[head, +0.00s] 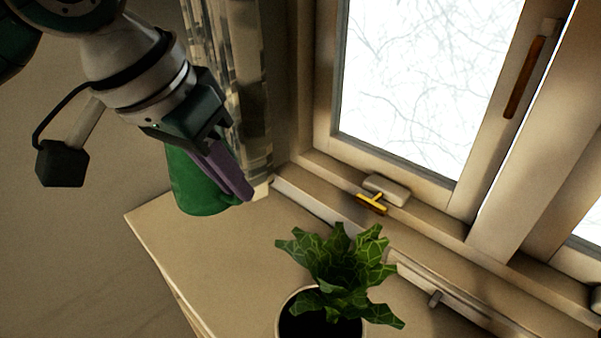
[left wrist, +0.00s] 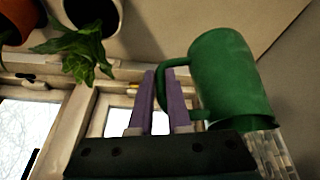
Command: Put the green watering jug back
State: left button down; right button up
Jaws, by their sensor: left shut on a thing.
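The green watering jug (head: 196,183) is at the left end of the wooden sill by the window, partly hidden behind my left gripper (head: 236,182) in the head view. In the left wrist view the jug (left wrist: 232,78) stands right of the purple fingers, with its handle reaching to them. My left gripper (left wrist: 160,95) is shut on the jug's handle. Whether the jug's base touches the sill cannot be told. My right gripper is not in view.
A potted leafy plant (head: 340,268) stands on the sill (head: 225,265) to the right of the jug. In the left wrist view an orange-brown pot (left wrist: 18,20) is beside the plant's pot. A patterned curtain (head: 232,70) hangs behind the jug. The sill between jug and plant is clear.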

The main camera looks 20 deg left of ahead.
pick_arm(q)
jog(key=shift+f+b, duration=1.35)
jog(key=shift+f, duration=7.05)
jog(key=c, duration=0.9)
grip_release()
jog(key=shift+o, duration=0.2)
